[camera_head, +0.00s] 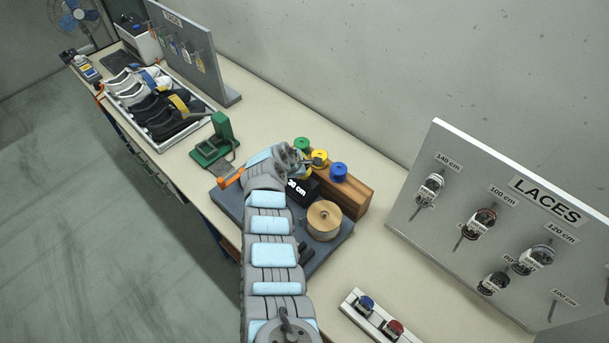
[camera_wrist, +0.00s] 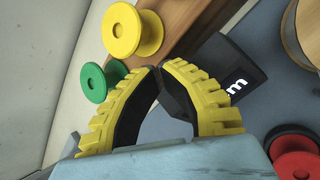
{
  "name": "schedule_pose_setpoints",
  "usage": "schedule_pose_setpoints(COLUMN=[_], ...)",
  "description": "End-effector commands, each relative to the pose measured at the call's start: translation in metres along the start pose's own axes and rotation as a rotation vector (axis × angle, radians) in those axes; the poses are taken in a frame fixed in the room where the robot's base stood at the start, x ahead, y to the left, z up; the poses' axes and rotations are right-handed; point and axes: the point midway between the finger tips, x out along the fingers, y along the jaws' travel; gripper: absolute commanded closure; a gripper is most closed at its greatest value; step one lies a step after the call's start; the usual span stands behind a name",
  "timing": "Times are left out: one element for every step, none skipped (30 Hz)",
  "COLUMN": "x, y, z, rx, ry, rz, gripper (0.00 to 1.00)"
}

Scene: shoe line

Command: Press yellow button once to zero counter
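A yellow spool-shaped knob (camera_head: 319,157) stands on the wooden block, between a green one (camera_head: 302,145) and a blue one (camera_head: 338,171). In the wrist view the yellow knob (camera_wrist: 125,30) is just beyond my fingertips, with the green knob (camera_wrist: 92,80) to the left. A black counter (camera_head: 301,190) with white "cm" digits sits beside the block, partly hidden by my arm. My gripper (camera_wrist: 158,75) has yellow-ribbed fingers whose tips meet, with nothing held between them. It is over the counter and block. Contact with the yellow knob cannot be told.
A tan roll (camera_head: 323,217) stands right of the counter on the grey base. A red round part (camera_wrist: 295,160) shows in the wrist view. A green device (camera_head: 214,142) and a shoe tray (camera_head: 195,122) are left. A lace board (camera_head: 470,180) and a red-and-blue button box (camera_head: 378,318) are right.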

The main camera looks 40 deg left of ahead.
Motion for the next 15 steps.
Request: schedule_pose_setpoints(x=[0.0, 0.0, 0.0, 0.0001, 0.0003, 0.0008, 0.0013, 0.0019, 0.0028, 0.0035, 0.0043, 0.0052, 0.0057, 0.0061, 0.0065], y=[0.0, 0.0, 0.0, -0.0001, -0.0002, -0.0004, -0.0007, -0.0009, -0.0014, -0.0017, -0.0021, -0.0024, -0.0025, -0.0027, -0.0029], z=[0.0, -0.0001, 0.0, -0.0001, -0.0002, -0.0004, -0.0007, -0.001, -0.0014, -0.0017, -0.0021, -0.0024, -0.0025, -0.0027, -0.0029], rx=[0.0, 0.0, 0.0, 0.0, 0.0, -0.001, -0.001, -0.001, -0.002, -0.001, -0.001, 0.0, 0.0, 0.0, 0.001], ry=[0.0, 0.0, 0.0, 0.0, 0.0, 0.0, 0.0, 0.0, 0.0, 0.0, 0.0, -0.001, -0.001, -0.001, -0.001], rz=[0.0, 0.0, 0.0, 0.0, 0.0, 0.0, 0.0, 0.0, 0.0, 0.0, 0.0, 0.0, 0.001, 0.001, 0.001], gripper=[1.0, 1.0, 1.0, 1.0, 1.0, 1.0, 1.0, 1.0, 1.0, 1.0, 1.0, 1.0, 1.0, 1.0, 1.0])
